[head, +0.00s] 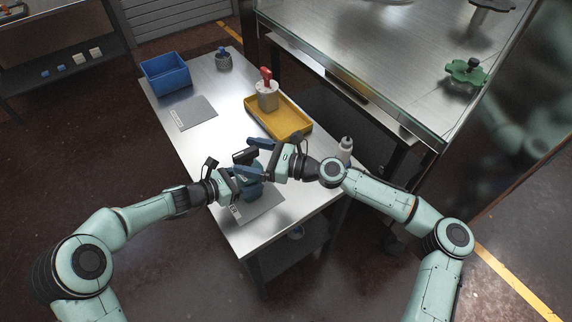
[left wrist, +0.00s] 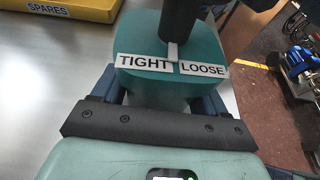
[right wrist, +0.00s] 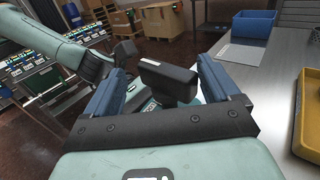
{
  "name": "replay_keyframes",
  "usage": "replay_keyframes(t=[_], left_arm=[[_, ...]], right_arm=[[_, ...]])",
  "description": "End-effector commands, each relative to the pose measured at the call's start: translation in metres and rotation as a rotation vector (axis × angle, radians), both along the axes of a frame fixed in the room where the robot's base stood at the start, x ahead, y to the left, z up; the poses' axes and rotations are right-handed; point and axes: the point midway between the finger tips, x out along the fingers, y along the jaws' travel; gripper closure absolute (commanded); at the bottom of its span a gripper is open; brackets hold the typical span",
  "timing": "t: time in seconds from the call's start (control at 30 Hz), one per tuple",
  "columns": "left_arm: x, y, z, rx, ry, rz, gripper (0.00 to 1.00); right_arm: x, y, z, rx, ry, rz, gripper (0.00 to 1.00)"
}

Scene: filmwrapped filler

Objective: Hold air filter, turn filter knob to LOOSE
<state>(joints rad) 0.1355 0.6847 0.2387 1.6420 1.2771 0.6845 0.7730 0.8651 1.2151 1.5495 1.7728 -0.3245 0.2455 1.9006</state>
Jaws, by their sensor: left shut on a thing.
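The air filter (head: 256,191) is a teal body standing on the near part of the steel table. My left gripper (head: 243,187) is shut on it from the left. In the left wrist view the filter's top (left wrist: 140,80) carries a TIGHT label at left and a LOOSE label at right. The filter knob (right wrist: 168,82) is a black bar on top. Its white pointer (left wrist: 172,52) stands at the gap between the two labels. My right gripper (head: 260,158) is open, with the knob between its blue fingers and gaps visible on both sides.
A yellow SPARES tray (head: 298,127) holds a grey canister with a red top (head: 267,92). A blue bin (head: 166,75), a grey mat (head: 193,113) and a dark small pot (head: 223,62) are farther back. A white bottle (head: 345,150) stands at the right edge. A higher steel bench (head: 400,60) is beyond.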

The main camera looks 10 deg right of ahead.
Motion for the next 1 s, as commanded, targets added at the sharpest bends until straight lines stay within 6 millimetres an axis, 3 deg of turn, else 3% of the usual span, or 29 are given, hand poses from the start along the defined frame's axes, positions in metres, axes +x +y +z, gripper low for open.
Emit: replay_keyframes(t=[1.0], left_arm=[[0.0, 0.0, 0.002, -0.002, -0.003, -0.002, 0.67]], right_arm=[[-0.038, -0.061, 0.001, 0.001, -0.002, -0.005, 0.13]])
